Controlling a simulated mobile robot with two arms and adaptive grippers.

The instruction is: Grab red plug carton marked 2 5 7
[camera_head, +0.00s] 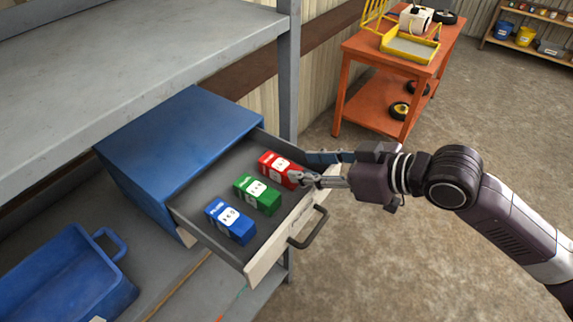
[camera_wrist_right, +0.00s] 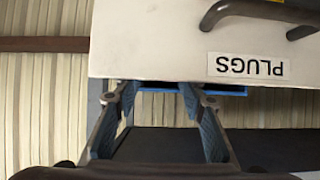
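The red carton (camera_head: 277,168) lies in an open drawer, at the end of a row beside a green carton (camera_head: 257,195) and a blue carton (camera_head: 230,222). Its white label is too small to read. My right gripper (camera_head: 308,168) is at the drawer's right front corner, close to the red carton; whether it touches is unclear. In the right wrist view the fingers (camera_wrist_right: 158,92) are apart, with no carton visible between them. They overlap the edge of the drawer front (camera_wrist_right: 150,40), whose PLUGS label appears upside down. My left gripper is out of view.
The drawer's pale front (camera_head: 264,262) has a dark handle (camera_head: 310,229). The blue cabinet (camera_head: 180,140) stands beneath a grey shelf (camera_head: 120,80), beside a grey post (camera_head: 289,70). A blue bin (camera_head: 60,275) is at lower left. An orange cart (camera_head: 375,52) stands behind; the floor at right is clear.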

